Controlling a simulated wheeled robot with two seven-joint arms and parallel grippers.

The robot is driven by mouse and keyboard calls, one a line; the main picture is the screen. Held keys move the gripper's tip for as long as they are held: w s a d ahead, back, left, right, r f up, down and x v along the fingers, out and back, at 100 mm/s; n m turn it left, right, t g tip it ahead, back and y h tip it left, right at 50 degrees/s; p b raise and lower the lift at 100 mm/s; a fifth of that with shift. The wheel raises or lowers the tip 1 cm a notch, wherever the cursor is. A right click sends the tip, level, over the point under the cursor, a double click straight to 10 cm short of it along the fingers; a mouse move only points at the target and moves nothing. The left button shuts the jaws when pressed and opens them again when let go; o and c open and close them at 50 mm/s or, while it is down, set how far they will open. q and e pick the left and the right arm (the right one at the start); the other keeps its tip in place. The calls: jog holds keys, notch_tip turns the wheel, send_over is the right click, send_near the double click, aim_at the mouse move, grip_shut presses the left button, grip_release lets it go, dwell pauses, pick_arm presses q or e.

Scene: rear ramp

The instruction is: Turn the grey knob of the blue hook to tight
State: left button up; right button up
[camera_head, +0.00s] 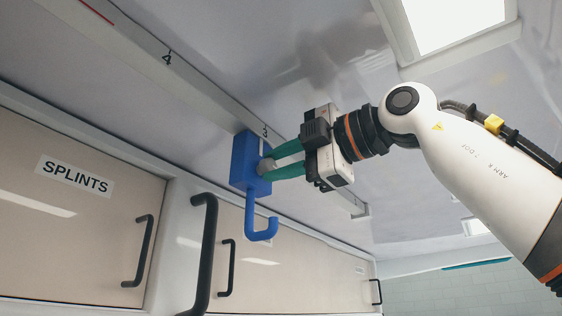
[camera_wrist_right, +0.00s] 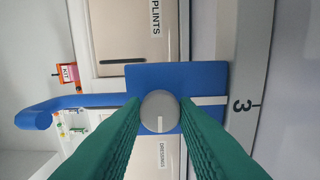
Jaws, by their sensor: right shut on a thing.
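The blue hook (camera_head: 243,165) hangs from the ceiling rail near the mark 3, with its curved end pointing down. It also shows in the right wrist view (camera_wrist_right: 195,78), lying sideways with its curved end at the left. Its grey knob (camera_wrist_right: 160,112) is on the face of the block, with a pale line on it. My right gripper (camera_head: 267,168) comes from the right and its green fingers are shut on the knob, one on each side. In the head view the fingers partly hide the knob. My left gripper is not in view.
The grey ceiling rail (camera_head: 140,50) runs past the hook. A ceiling light (camera_head: 450,22) is at upper right. Open space lies right of the hook, below my right arm.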

jog(key=o, duration=1)
jog(key=shift+s+d+f+b, duration=0.1)
jog(key=shift+s+d+b, duration=0.2)
jog(key=shift+d, duration=0.15)
jog(key=b+v, duration=0.2)
jog(key=v, duration=0.9)
jog(key=shift+b, duration=0.4)
